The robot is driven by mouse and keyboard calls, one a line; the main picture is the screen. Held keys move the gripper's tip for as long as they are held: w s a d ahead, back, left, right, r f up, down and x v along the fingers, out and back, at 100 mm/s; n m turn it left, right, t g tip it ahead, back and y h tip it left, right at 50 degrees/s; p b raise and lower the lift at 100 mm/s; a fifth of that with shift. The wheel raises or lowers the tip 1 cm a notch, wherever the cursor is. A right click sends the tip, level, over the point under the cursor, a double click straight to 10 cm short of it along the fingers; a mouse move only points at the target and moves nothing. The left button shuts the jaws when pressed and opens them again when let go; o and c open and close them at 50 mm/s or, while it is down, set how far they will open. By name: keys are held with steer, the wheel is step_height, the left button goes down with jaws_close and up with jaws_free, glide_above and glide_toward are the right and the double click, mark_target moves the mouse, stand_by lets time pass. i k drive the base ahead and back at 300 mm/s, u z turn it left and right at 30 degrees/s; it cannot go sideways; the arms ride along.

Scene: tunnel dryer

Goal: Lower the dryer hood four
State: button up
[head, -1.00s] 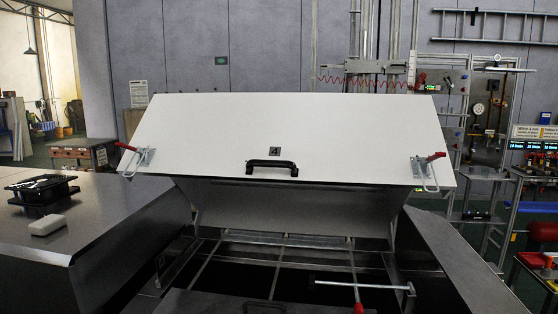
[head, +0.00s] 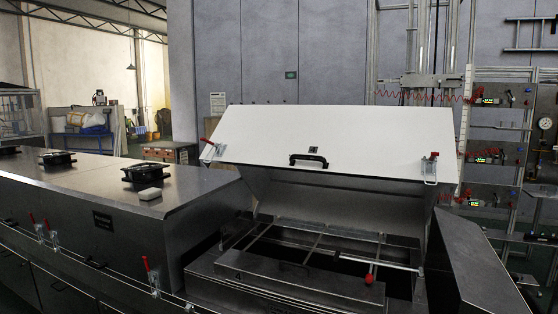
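The dryer hood four is a white panel (head: 350,137) standing raised and tilted over an open dryer section in the head view. A small dark number plate (head: 314,149) sits at its middle, just above a black handle (head: 308,160) near its lower edge. A red-tipped latch (head: 212,148) is at its left end and another (head: 431,166) at its right end. Below the hood, the open bay (head: 330,243) shows a metal frame of bars. My gripper is not in view.
A sloped metal side (head: 475,258) stands right of the bay. Instrument panels (head: 488,156) stand behind at right.

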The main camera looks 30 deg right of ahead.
mark_target(356, 166)
steer(key=u, duration=0.3)
steer(key=i, duration=0.9)
steer(key=u, duration=0.1)
